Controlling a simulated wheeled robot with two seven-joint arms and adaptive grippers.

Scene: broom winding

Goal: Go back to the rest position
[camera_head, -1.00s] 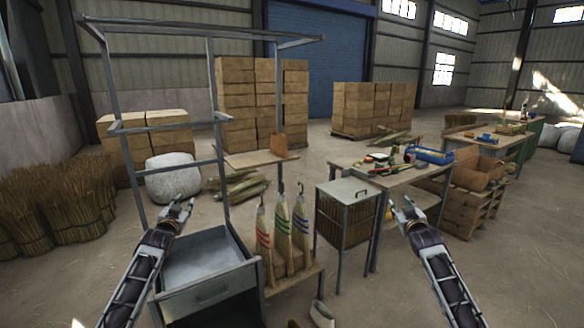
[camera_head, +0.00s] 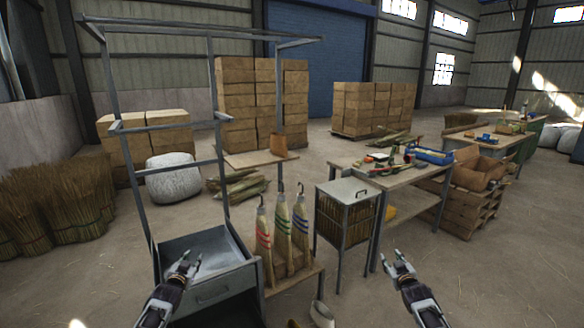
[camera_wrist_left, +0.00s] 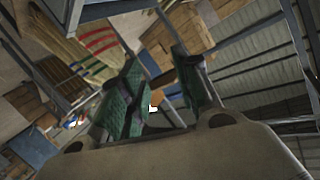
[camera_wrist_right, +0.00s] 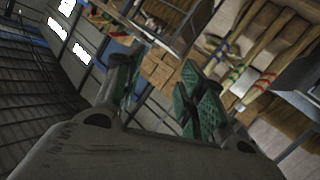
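My left gripper (camera_head: 188,262) is open and empty, in front of the grey metal drawer unit at the lower left of the head view. Its spread green-padded fingers show in the left wrist view (camera_wrist_left: 155,85). My right gripper (camera_head: 398,262) is open and empty over bare floor at the lower right. Its green-padded fingers are apart in the right wrist view (camera_wrist_right: 160,90). Several brooms (camera_head: 281,230) with red, green and blue bands stand upright on a low wooden stand between the two grippers.
A grey metal frame with an open-topped drawer unit (camera_head: 215,292) stands at the left. A lidded metal box (camera_head: 345,215) of straw stands right of the brooms. A workbench (camera_head: 375,178) holds tools and a blue crate (camera_head: 433,156). Floor at lower right is clear.

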